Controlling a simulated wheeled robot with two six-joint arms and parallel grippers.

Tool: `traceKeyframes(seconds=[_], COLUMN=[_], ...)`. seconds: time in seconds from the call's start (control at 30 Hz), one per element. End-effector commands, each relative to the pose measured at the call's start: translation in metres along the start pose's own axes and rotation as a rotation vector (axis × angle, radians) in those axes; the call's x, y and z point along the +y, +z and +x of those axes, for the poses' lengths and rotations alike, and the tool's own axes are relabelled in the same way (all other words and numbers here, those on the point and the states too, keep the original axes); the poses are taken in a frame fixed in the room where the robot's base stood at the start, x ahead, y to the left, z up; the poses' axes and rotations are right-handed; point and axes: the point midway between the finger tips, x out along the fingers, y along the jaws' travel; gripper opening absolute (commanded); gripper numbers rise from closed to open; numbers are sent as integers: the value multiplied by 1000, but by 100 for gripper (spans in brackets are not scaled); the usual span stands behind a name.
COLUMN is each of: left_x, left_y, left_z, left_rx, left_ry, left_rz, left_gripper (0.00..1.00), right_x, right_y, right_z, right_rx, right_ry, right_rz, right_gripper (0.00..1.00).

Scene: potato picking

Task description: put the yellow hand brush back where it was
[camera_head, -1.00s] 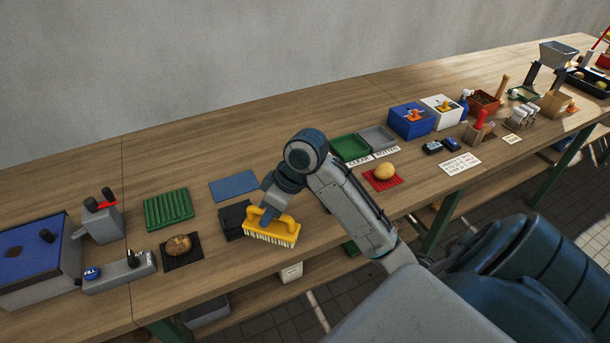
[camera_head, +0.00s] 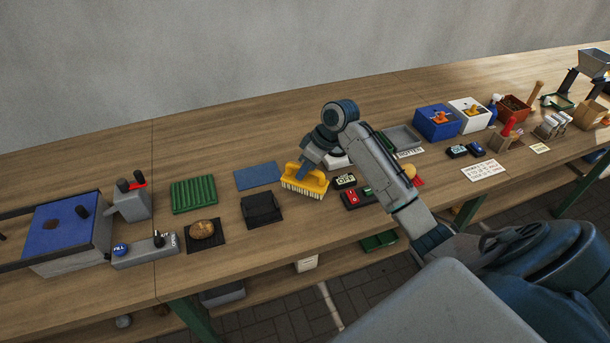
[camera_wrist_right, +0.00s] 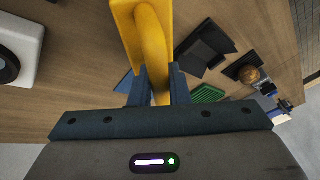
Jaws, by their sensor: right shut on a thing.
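The yellow hand brush (camera_head: 304,182) has pale bristles that face down. My right gripper (camera_head: 305,165) is shut on its handle, which also fills the top middle of the right wrist view (camera_wrist_right: 152,45). The brush is just right of a flat blue mat (camera_head: 257,175) and behind a black holder (camera_head: 261,208). I cannot tell for sure whether its bristles touch the bench. My left gripper is not in view.
A green ribbed mat (camera_head: 194,194) and a potato (camera_head: 202,230) on a black pad lie to the left. My right arm partly hides a grey tray (camera_head: 402,137). Bare wood lies behind the mats.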

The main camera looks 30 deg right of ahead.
Motion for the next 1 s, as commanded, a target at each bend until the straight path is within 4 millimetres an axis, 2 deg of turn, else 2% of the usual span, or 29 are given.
traceKeyframes(seconds=[0.3,0.63,0.67,0.73,1.0], left_x=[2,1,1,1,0], left_y=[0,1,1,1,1], left_z=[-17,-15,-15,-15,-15], left_rx=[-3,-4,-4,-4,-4], left_ry=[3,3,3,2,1], left_rz=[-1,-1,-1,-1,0], left_gripper=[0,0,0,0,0], right_x=[6,7,7,7,7], right_y=[13,15,14,14,14], right_z=[30,34,34,34,33], right_rx=[-1,-1,-1,-1,-1], right_ry=[-1,-1,0,0,0], right_rz=[1,0,-1,-1,0], right_gripper=[0,0,22,35,38])
